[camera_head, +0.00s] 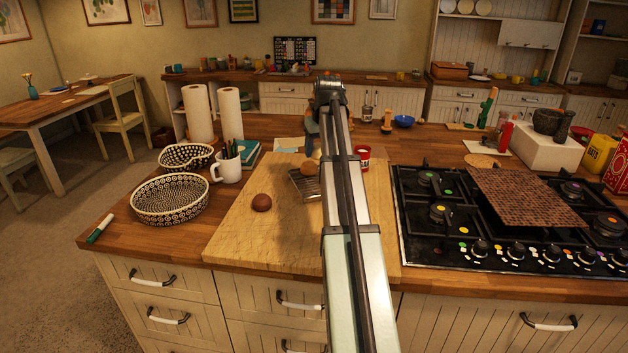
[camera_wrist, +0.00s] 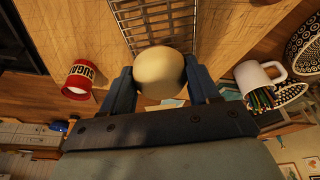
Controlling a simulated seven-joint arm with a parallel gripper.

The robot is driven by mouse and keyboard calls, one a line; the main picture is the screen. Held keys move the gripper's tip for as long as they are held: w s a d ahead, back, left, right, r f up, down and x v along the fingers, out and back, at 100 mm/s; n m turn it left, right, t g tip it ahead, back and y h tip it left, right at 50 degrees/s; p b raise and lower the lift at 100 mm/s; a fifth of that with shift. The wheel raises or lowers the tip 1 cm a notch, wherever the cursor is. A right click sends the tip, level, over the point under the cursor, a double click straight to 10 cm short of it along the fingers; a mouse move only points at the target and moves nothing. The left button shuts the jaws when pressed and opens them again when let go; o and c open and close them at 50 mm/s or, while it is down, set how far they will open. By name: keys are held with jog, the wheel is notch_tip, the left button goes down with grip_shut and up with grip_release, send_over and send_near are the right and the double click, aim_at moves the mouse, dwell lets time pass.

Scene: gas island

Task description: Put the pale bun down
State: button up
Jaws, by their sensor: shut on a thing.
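The pale bun (camera_wrist: 160,72) is round and cream-coloured, held between the two blue fingers of my gripper (camera_wrist: 158,80) in the wrist view. A small pale patch beside my arm in the head view (camera_head: 317,154) looks like the same bun. Most of my gripper is hidden behind my arm there. A wire rack or grater (camera_head: 303,187) lies on the wooden cutting board (camera_head: 270,225), and the wrist view shows its metal grid (camera_wrist: 152,22) beyond the bun. I cannot tell how far the bun is above the surface.
A red sugar tin (camera_head: 362,157) is right of my arm. A white mug (camera_head: 228,168) and patterned baskets (camera_head: 170,200) are left. The hob (camera_head: 490,240) is right.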

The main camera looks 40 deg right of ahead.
aim_at(318, 185)
jog(key=shift+s+a+f, duration=0.1)
jog(key=shift+s+f, duration=0.1)
jog(key=shift+f, duration=4.85)
jog(key=shift+f, duration=0.15)
jog(key=o, duration=1.1)
jog(key=shift+c, duration=0.2)
jog(key=v, duration=1.2)
